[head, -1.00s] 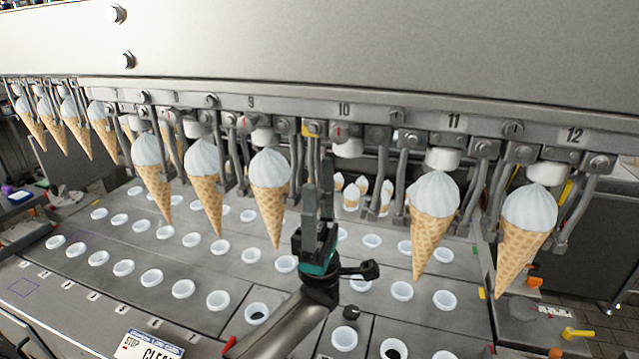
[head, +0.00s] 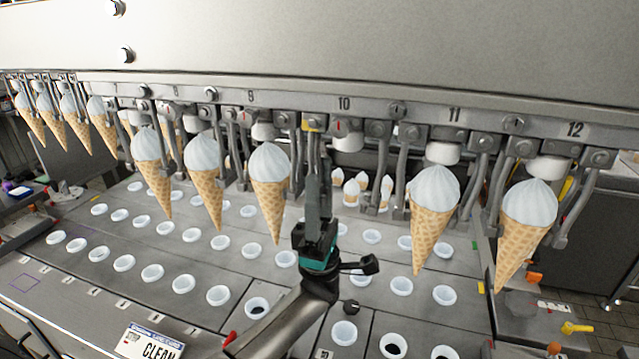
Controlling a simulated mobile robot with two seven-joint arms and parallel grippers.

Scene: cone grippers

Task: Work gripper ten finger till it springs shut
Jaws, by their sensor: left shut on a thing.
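Gripper ten hangs from the rail under the label 10 (head: 344,103), with no cone in it. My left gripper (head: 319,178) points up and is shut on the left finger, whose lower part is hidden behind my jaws. My right gripper is not in view.
Cones hang at the stations on both sides, the closest at the left being this cone (head: 270,190) and at the right this one (head: 434,215). The deck (head: 215,262) below has rows of white-rimmed holes. Small cones (head: 362,190) stand behind.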

